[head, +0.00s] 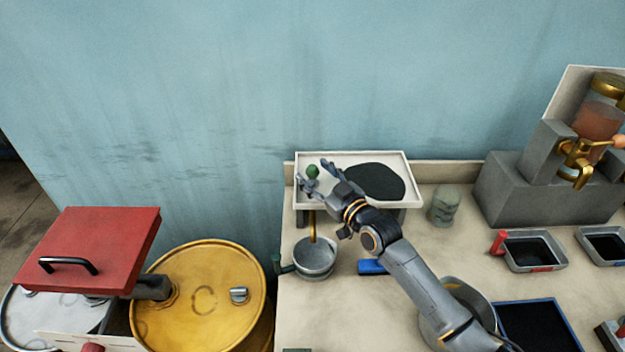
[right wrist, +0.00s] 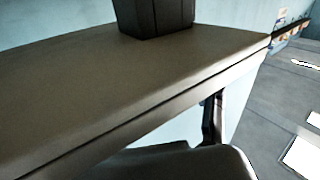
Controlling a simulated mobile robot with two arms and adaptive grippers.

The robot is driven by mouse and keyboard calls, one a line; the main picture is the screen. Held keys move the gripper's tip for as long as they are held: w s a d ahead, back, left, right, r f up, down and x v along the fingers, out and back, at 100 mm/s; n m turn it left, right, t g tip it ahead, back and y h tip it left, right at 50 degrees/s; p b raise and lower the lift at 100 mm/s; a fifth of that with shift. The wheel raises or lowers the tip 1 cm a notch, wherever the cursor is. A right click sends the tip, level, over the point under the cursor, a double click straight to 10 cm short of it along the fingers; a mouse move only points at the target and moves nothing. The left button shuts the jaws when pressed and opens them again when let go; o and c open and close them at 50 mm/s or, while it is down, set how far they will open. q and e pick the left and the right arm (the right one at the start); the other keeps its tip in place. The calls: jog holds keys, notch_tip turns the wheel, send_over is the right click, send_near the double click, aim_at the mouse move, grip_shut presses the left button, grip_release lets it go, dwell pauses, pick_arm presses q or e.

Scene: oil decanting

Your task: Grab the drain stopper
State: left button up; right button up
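The drain stopper appears to be the small green knob (head: 313,171) at the left end of a white tray (head: 398,156) holding a dark pool. My right gripper (head: 315,176) reaches over the tray from the lower right. Its two fingers are spread, with the green knob showing between or just behind their tips. I cannot tell whether they touch it. The knob does not show clearly in the right wrist view, which holds a bench edge and a dark block. My left gripper is not in view.
A grey pot (head: 315,257) stands below the tray's spout. A green-grey jar (head: 444,206) stands right of the tray. A blue item (head: 372,267) lies by my arm. Small trays (head: 533,252) and a brass-tapped dispenser (head: 597,128) are at right. A yellow drum (head: 203,300) stands left.

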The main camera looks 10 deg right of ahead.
grip_shut()
